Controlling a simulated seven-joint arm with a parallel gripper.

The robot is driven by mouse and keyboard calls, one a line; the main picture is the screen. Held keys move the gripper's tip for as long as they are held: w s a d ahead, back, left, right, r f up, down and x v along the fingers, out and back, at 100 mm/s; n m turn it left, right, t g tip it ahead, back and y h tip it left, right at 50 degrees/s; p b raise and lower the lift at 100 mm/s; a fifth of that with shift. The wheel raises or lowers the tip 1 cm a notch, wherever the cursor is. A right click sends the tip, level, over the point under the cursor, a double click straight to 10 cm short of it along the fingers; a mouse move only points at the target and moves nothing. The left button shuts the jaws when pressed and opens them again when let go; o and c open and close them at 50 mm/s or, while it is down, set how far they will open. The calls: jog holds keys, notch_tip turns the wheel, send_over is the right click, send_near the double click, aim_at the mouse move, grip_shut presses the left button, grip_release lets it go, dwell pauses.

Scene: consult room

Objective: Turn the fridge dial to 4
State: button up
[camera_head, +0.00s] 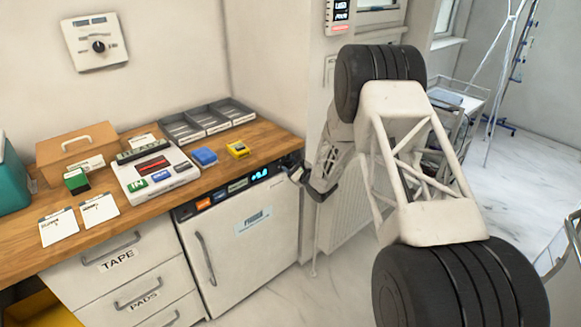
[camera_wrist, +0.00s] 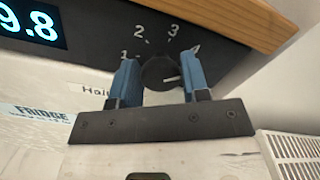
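The fridge dial (camera_wrist: 160,72) is a dark round knob on the black control panel, seen in the wrist view. Numbers 1, 2 and 3 show around its upper side, and a 4 (camera_wrist: 196,48) is partly covered by the right fingertip. A pale mark on the knob points right, a little below the 4 as far as I can tell. My gripper (camera_wrist: 159,80) has its two blue fingers on the left and right sides of the dial, apparently shut on it. In the head view my gripper (camera_head: 298,170) is at the right end of the fridge panel, and the dial is hidden.
The white fridge (camera_head: 250,245) stands under a wooden counter (camera_head: 225,172), whose edge overhangs just above the dial. A lit display (camera_wrist: 30,24) is left of the dial. A radiator (camera_wrist: 294,152) is at the right. Trays, cards and a box lie on the counter.

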jog(key=o, duration=0.3)
jog(key=shift+d, duration=0.1)
jog(key=shift+v, duration=3.8)
jog(key=shift+r, duration=0.15)
